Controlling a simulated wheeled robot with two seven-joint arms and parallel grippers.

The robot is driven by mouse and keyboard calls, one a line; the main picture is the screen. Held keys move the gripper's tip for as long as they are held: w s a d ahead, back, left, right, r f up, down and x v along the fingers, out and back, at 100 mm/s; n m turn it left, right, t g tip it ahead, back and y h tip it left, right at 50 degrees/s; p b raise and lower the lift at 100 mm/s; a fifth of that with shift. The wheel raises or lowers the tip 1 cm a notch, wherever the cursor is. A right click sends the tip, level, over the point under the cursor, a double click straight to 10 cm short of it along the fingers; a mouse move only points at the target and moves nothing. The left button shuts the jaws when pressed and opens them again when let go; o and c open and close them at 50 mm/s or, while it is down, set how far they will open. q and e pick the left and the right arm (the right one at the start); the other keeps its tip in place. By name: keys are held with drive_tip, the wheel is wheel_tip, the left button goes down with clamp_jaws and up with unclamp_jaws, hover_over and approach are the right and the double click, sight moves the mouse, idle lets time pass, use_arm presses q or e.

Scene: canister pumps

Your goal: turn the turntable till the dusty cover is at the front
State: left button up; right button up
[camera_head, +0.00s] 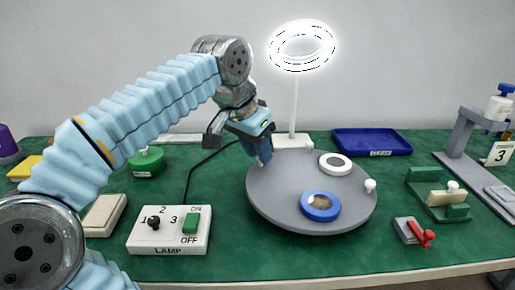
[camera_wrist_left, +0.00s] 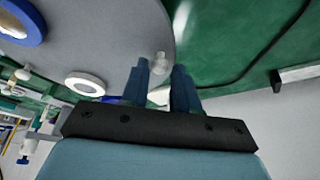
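The grey round turntable (camera_head: 270,195) stands mid-table. A blue-ringed cover (camera_head: 320,206) with a brownish, dusty-looking centre lies near its front edge. A white knob (camera_head: 370,186) stands on the right rim. My left gripper (camera_head: 264,155) points down at the turntable's back-left rim. In the left wrist view its two fingers (camera_wrist_left: 161,90) are apart, with another white knob (camera_wrist_left: 160,63) between or just beyond their tips; contact is unclear. My right gripper is out of view.
A ring lamp (camera_head: 294,100) stands behind the turntable. A lamp switch box (camera_head: 169,230) is front left, with a green canister (camera_head: 147,162) behind it. A blue tray (camera_head: 371,142) is at the back; a green holder (camera_head: 438,196) and red-handled clamp (camera_head: 414,232) are right.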

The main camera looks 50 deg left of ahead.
use_arm(q)
drive_tip(key=shift+o, duration=1.2)
drive_tip(key=a+p+v, duration=0.1)
drive_tip(key=p+v, duration=0.1)
drive_tip(key=v, duration=1.1)
drive_tip(key=shift+d+r, duration=0.4)
drive_tip(key=shift+d, duration=0.1)
drive_tip(key=shift+s, duration=0.1)
